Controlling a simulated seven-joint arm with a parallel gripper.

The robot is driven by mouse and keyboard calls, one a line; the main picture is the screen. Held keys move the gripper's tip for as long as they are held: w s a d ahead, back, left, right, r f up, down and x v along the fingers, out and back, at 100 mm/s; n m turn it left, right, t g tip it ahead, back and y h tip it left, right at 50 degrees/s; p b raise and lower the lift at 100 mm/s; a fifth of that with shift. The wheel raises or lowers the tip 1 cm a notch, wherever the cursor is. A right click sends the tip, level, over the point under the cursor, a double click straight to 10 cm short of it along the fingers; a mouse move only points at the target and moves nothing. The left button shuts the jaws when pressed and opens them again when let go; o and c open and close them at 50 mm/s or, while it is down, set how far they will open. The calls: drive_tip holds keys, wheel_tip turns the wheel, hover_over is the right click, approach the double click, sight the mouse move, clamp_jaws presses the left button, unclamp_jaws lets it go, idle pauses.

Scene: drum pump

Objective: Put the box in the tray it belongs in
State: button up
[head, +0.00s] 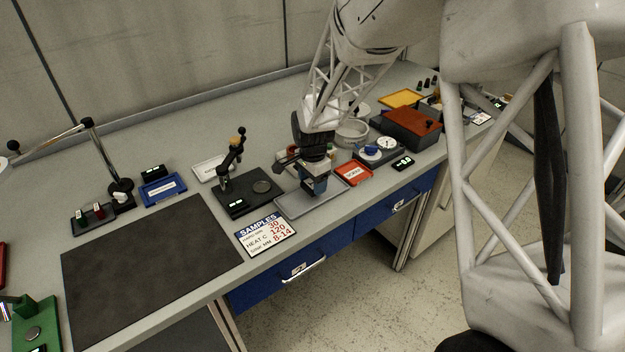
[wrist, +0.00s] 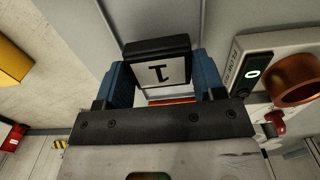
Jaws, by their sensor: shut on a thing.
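My gripper (head: 315,185) is over the grey tray (head: 290,208) in the head view, its tip pointing down. The box is hard to make out in the head view. A red tray (head: 352,174), a white tray (head: 209,168), a blue tray (head: 163,188) and a yellow tray (head: 399,98) also stand on the bench. The lettering on their labels is too small to read.
A black stand (head: 243,194) is just left of the grey tray. A samples sign (head: 265,237) lies at the front edge. A brown-topped box (head: 412,122) and a dial device (head: 379,152) are to the right. The dark mat (head: 150,268) is bare.

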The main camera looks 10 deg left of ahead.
drive_tip(key=shift+f, duration=1.1)
idle(2.6)
drive_tip(key=o, duration=1.1)
drive_tip(key=shift+o, duration=0.2)
drive_tip(key=shift+r, duration=0.15)
drive_tip(key=shift+r, duration=3.85)
